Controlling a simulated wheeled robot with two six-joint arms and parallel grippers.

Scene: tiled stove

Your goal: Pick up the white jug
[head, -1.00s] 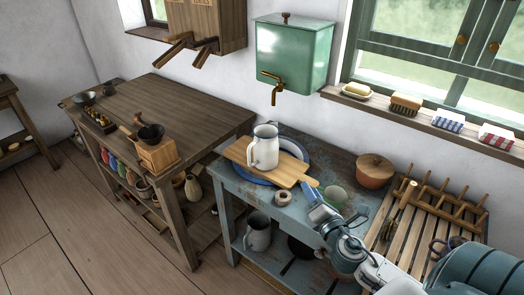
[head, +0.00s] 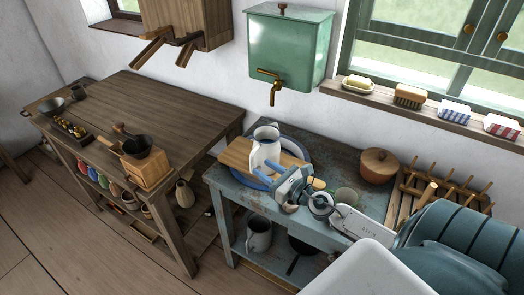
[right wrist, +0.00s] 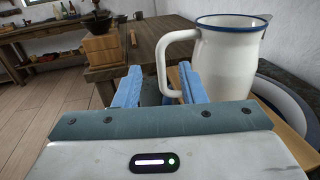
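The white jug (head: 265,150) with a blue rim stands upright on a wooden board (head: 234,156), which lies over a blue-rimmed dish (head: 299,150) on the worn blue table. In the right wrist view the jug (right wrist: 228,65) is close, its handle turned toward the fingers. My right gripper (head: 263,171) is low in front of the jug. In the right wrist view its two blue fingers (right wrist: 160,85) are apart, with the lower part of the handle showing between them. I cannot tell whether either finger touches it. My left gripper is not in view.
A green water tank with a brass tap (head: 271,84) hangs behind. A coffee grinder (head: 146,165) sits on the left table. Another jug (head: 258,236) is on the lower shelf.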

